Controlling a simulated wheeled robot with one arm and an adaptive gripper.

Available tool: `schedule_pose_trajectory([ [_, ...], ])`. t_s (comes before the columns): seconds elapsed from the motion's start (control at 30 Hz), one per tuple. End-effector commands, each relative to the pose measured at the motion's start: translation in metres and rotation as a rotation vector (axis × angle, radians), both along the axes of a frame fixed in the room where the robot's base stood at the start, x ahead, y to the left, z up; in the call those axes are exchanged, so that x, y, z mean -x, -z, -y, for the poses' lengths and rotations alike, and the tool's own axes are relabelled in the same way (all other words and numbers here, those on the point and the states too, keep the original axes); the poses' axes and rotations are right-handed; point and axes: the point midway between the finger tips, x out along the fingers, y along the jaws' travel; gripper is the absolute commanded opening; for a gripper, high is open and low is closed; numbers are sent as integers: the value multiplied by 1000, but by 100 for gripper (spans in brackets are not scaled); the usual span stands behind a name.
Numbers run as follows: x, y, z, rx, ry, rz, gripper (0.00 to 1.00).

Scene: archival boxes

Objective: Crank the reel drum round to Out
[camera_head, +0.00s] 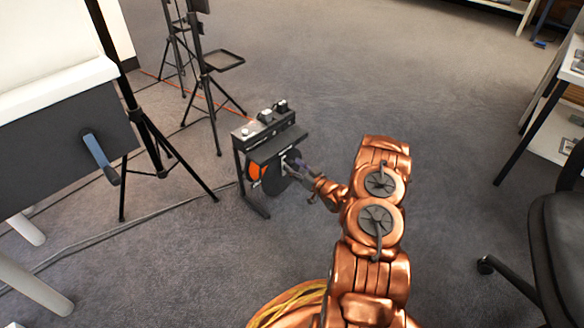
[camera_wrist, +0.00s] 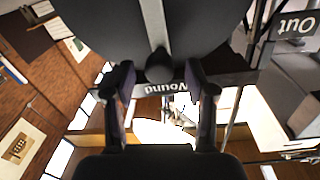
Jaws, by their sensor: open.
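The reel drum (camera_head: 256,171) sits in a low black stand (camera_head: 239,167), with orange line showing on its left. In the wrist view its dark round face (camera_wrist: 105,30) fills the top. A grey crank arm (camera_wrist: 154,22) runs down the face to a dark knob (camera_wrist: 159,66). The knob is close to an upside-down "Wound" label (camera_wrist: 166,88). An "Out" label (camera_wrist: 296,25) is at the upper right. My gripper (camera_head: 300,167) is open at the drum's right face. In the wrist view its fingers (camera_wrist: 159,76) stand on either side of the knob; contact cannot be told.
Black tripod stands (camera_head: 205,80) rise behind and left of the reel. A white-and-dark case with a blue handle (camera_head: 100,157) is at the left. A black chair (camera_head: 560,235) and a table (camera_head: 540,110) are at the right. Open carpet lies between.

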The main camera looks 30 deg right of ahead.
Motion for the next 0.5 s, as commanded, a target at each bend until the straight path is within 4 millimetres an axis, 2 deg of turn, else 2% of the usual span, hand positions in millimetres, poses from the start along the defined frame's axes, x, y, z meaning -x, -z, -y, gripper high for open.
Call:
schedule_pose_trajectory([
  [0.2, -14, 1, -3, -1, 0, 0, 55],
  [0.5, -16, 0, -3, -2, 1, -1, 55],
])
